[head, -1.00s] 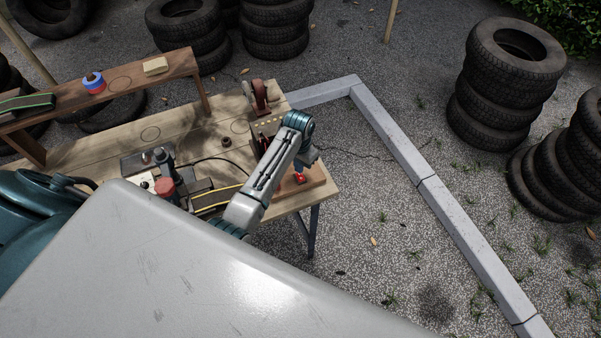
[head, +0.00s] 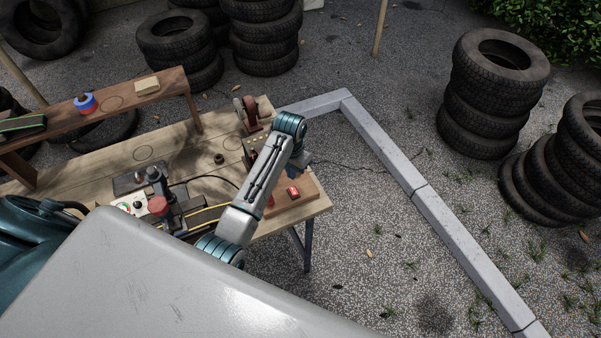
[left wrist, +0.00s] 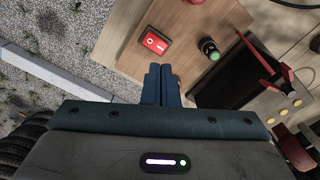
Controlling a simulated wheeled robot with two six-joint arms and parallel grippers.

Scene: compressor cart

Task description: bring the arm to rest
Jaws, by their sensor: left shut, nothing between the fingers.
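My left arm (head: 262,178) reaches over the workbench in the head view, and its gripper end is mostly hidden behind the wrist. In the left wrist view my left gripper (left wrist: 161,82) is shut and empty, its two blue fingers together. Ahead of the fingertips in that view is a red rocker switch (left wrist: 155,42) on a wooden board (left wrist: 185,20). The switch also shows in the head view (head: 293,192). A green-topped button (left wrist: 211,51) sits to the right of the switch. My right gripper is in neither view.
The wooden workbench (head: 95,150) holds a grinder-like wheel (head: 248,112) and a machine with a red cap (head: 158,205). A raised shelf (head: 115,103) carries blue tape (head: 85,103). Stacked tyres (head: 490,95) and a concrete kerb (head: 385,150) lie beyond; open gravel is right of the bench.

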